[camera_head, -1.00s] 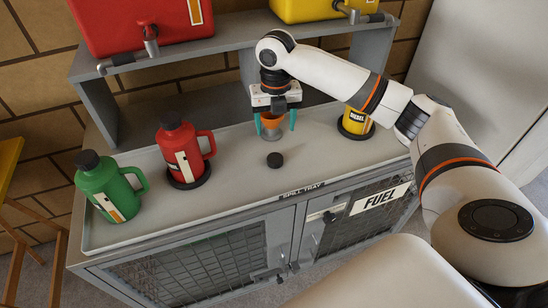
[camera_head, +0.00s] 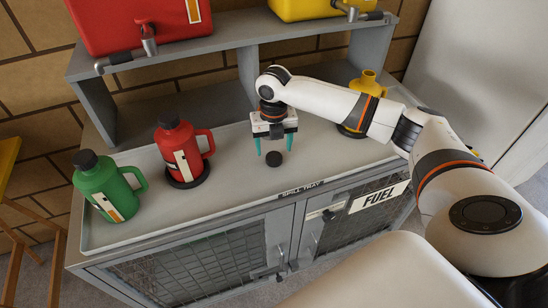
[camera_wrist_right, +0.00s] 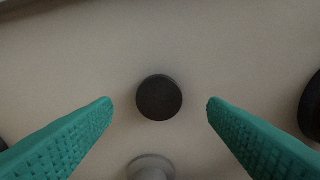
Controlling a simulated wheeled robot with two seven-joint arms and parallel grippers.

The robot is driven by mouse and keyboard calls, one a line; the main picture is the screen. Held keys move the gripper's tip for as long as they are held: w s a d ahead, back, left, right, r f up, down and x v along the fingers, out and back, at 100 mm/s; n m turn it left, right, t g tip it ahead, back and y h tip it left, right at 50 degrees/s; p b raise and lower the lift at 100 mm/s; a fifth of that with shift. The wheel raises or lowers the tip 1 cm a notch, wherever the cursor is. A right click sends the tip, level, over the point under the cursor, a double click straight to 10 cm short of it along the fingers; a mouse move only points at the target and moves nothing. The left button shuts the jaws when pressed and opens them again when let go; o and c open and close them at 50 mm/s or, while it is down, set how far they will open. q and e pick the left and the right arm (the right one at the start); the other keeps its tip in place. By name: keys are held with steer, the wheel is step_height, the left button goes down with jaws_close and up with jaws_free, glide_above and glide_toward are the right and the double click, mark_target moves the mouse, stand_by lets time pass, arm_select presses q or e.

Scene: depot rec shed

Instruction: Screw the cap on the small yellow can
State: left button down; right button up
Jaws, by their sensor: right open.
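The small yellow can (camera_head: 369,83) stands at the right of the spill tray on a dark round base. Its neck shows without a cap, and my right arm hides much of its body. A black round cap (camera_head: 274,158) lies flat on the tray. My right gripper (camera_head: 274,149) is open and empty above the cap, fingers pointing down. In the right wrist view the cap (camera_wrist_right: 159,98) lies between the two teal fingers, apart from both. My left gripper is out of view.
A red can (camera_head: 182,150) on a black ring and a green can (camera_head: 106,187), both capped, stand at the left of the tray (camera_head: 230,178). A shelf (camera_head: 200,53) holds large red and yellow tanks. A grey round thing (camera_wrist_right: 151,167) shows below the cap in the wrist view.

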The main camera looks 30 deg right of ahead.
mark_target(274, 157)
step_height(274, 157, down, 4)
steer(key=shift+r, duration=0.15)
steer(key=c, duration=1.1)
